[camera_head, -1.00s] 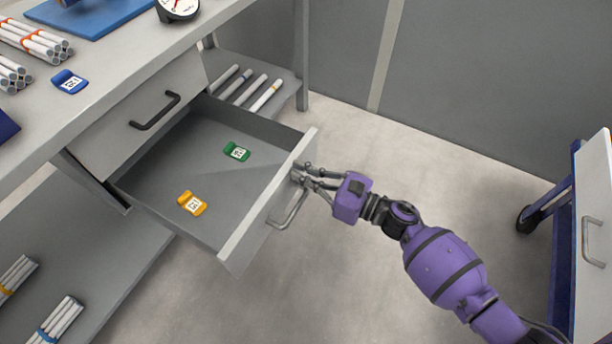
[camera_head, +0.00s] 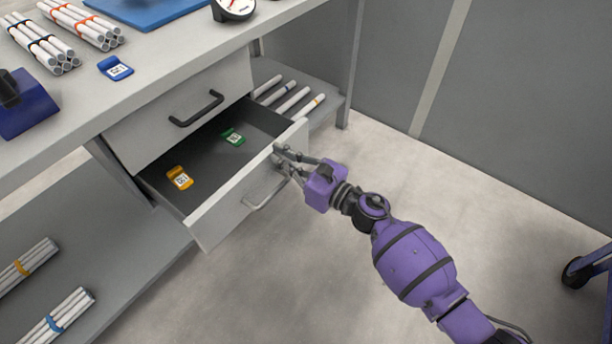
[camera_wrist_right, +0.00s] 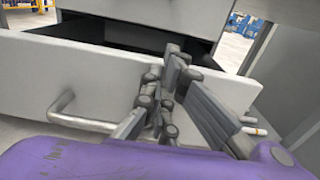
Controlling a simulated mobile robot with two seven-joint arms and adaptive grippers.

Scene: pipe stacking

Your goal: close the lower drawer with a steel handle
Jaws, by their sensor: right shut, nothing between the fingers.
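The lower drawer (camera_head: 232,198) stands partly open under the workbench, its light grey front facing me. Its steel handle (camera_head: 266,192) is a bare metal bar; it also shows at the left in the right wrist view (camera_wrist_right: 80,122). An orange tag (camera_head: 180,178) and a green tag (camera_head: 233,137) lie inside the drawer. My right gripper (camera_head: 280,155) is shut and empty, its fingertips at the drawer front, above and beside the handle, not around it. In the right wrist view the fingers (camera_wrist_right: 163,100) overlap the front panel; exact contact is hard to tell. My left gripper is out of view.
The upper drawer (camera_head: 160,128) with a black handle (camera_head: 197,108) is shut. Pipe bundles, a blue tag (camera_head: 115,68) and a gauge (camera_head: 234,8) are on the benchtop. Pipes lie on the lower shelf (camera_head: 110,262). A blue cart (camera_head: 590,268) stands at the right. The floor between is clear.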

